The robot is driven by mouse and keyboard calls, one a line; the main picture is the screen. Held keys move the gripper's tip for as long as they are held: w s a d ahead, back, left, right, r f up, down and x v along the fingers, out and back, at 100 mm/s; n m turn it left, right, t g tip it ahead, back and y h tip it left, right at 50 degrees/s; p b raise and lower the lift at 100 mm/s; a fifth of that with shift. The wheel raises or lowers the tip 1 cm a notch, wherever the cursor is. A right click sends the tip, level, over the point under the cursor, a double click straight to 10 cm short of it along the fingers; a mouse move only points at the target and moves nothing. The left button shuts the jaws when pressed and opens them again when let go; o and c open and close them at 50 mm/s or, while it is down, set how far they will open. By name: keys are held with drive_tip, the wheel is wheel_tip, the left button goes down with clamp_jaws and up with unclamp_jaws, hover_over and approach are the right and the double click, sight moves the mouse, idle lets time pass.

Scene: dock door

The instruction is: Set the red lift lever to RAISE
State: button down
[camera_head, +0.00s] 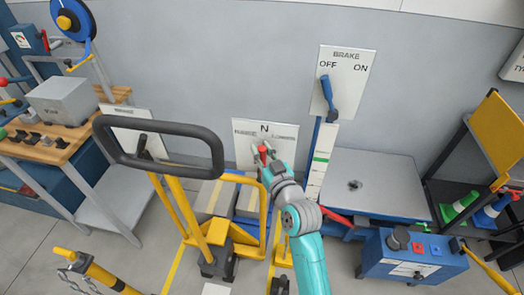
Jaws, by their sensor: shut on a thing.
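The red lift lever (263,150) shows its red knob in front of a white plate (284,133) on the grey wall. The plate reads N at the top, a word at the left that looks like RAISE, and one like LOWER at the right. My gripper (262,156) is shut on the lever at its red top, just below the N. The lever's lower part is hidden behind my gripper and teal arm.
A BRAKE plate with a blue lever (328,98) stands to the right, its handle near OFF. A black-handled yellow pallet truck (200,220) is close at the left. A grey-topped platform (372,186) and a blue control box (412,258) stand at the right. A wooden-topped bench (62,148) is at the far left.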

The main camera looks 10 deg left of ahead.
drive_tip(key=shift+a+f+n+g+h, duration=0.1)
drive_tip(key=shift+a+n+g+h, duration=0.25)
drive_tip(key=shift+a+n, duration=0.6)
drive_tip(key=shift+a+f+n+g+h, duration=0.15)
drive_tip(key=shift+a+n+g+h, duration=0.15)
drive_tip(key=shift+a, duration=0.35)
drive_tip(key=shift+a+f+n+g+h, duration=0.15)
drive_tip(key=shift+a+n+h, duration=0.15)
drive_tip(key=shift+a, duration=0.3)
drive_tip(key=shift+w+a+f+n+g+h, duration=0.1)
drive_tip(key=shift+a+f+n+g+h, duration=0.15)
drive_tip(key=shift+a+f+n+h, duration=0.3)
drive_tip(key=shift+w+a+f+n+g+h, duration=0.1)
drive_tip(key=shift+a+f+n+g, duration=0.25)
drive_tip(key=shift+a, duration=0.4)
drive_tip(key=shift+s, duration=0.1)
drive_tip(key=c, duration=1.2)
unclamp_jaws()
drive_tip(key=shift+a, duration=0.1)
drive_tip(key=shift+r, duration=0.1)
drive_tip(key=v, duration=1.2)
